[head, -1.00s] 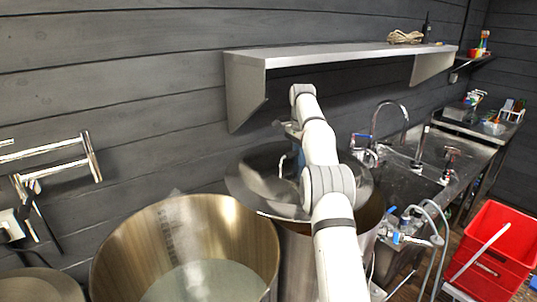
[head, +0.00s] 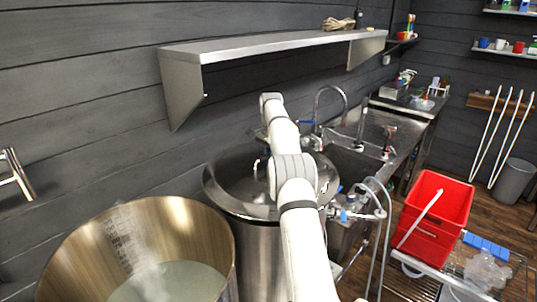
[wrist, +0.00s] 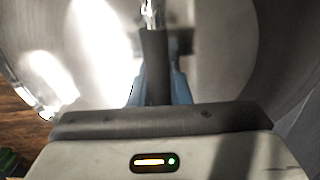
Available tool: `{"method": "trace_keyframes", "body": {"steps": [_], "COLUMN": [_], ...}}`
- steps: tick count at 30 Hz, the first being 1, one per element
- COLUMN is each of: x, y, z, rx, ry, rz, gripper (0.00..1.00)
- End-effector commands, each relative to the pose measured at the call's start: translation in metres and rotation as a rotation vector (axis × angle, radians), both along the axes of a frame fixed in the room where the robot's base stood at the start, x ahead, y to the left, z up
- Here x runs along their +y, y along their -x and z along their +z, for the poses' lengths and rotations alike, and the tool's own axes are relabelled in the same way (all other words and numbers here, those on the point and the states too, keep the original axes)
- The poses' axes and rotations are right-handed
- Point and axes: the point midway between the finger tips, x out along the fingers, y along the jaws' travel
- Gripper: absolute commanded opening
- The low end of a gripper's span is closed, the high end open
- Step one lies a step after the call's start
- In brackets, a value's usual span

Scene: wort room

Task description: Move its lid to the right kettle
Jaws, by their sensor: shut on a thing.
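The round steel lid (head: 228,190) lies about level over the top of the right kettle (head: 255,245) in the head view, covering its opening. Whether its rim is fully seated all round is hard to tell, as my arm hides part of it. In the wrist view the lid (wrist: 222,65) fills most of the picture. My gripper (wrist: 156,85) has its blue fingers shut on the lid's dark handle (wrist: 153,52). In the head view the gripper is mostly hidden behind my arm.
An open kettle (head: 75,262) with pale liquid stands to the left. A steel wall shelf (head: 270,43) hangs above the lidded kettle. A sink with taps (head: 345,160) and hoses is to the right. A red crate (head: 435,215) stands on a rack at right.

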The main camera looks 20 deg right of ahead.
Motion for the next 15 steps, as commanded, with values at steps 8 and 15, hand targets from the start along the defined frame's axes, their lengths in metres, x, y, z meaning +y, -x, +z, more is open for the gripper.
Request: {"method": "trace_keyframes", "body": {"steps": [8,15], "x": [0.000,0.000], "y": [-0.001,-0.001], "z": [-0.025,-0.038], "rx": [-0.005,-0.006], "ry": [0.001,0.002], "rz": [0.000,0.001], "gripper": [0.00,0.00]}}
